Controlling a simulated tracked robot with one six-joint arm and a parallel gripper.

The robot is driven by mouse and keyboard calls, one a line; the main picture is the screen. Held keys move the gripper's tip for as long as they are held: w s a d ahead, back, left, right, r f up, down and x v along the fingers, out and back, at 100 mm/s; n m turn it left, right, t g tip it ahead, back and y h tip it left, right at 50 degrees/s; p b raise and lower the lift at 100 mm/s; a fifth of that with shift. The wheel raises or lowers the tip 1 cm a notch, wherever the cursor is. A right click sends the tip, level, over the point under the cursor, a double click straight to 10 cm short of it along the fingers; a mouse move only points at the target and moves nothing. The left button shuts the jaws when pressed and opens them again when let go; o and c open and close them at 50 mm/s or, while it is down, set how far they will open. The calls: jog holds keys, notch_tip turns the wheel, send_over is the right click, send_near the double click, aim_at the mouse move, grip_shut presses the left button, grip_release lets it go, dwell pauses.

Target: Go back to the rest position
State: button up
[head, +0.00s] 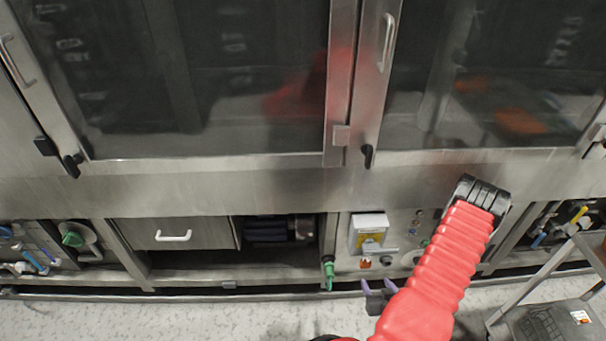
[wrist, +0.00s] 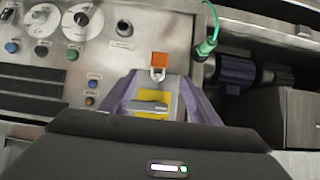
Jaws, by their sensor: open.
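My gripper (head: 378,290) shows purple fingers low in the head view, in front of the washer's lower panel. In the wrist view my gripper (wrist: 158,98) is open, with a finger on each side of a yellow and grey switch box (wrist: 153,97). I cannot tell from this view how far the box is from the fingers. The same switch box (head: 369,228) shows in the head view above the fingertips. An orange-red padlock (wrist: 159,62) hangs at the box; it also shows in the head view (head: 366,263). Nothing is seen held.
The washer's large glass doors (head: 205,80) fill the upper head view. A green connector (head: 328,268) hangs left of the switch box. A drawer (head: 175,234) and a dark open bay lie further left. A metal cart (head: 550,318) stands at the lower right. Pale floor is clear at lower left.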

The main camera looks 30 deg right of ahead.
jog(key=s+a+f+m+g+y, duration=0.1)
jog(key=s+a+f+g+y, duration=0.35)
jog(key=s+a+g, duration=0.35)
jog(key=w+a+r+g+y, duration=0.1)
jog(key=w+a+r, duration=0.2)
jog(key=r, duration=1.2)
jog(key=w+a+r+g, duration=0.2)
jog(key=w+r, duration=0.2)
jog(key=r, duration=1.1)
jog(key=w+a+r+n+t, duration=0.2)
jog(key=a+r+n+t, duration=0.5)
jog(key=a+r, duration=1.7)
notch_tip(320, 180, up, 3)
jog(key=shift+w+f, duration=0.15)
jog(key=shift+w, duration=0.25)
jog(key=shift+d, duration=0.15)
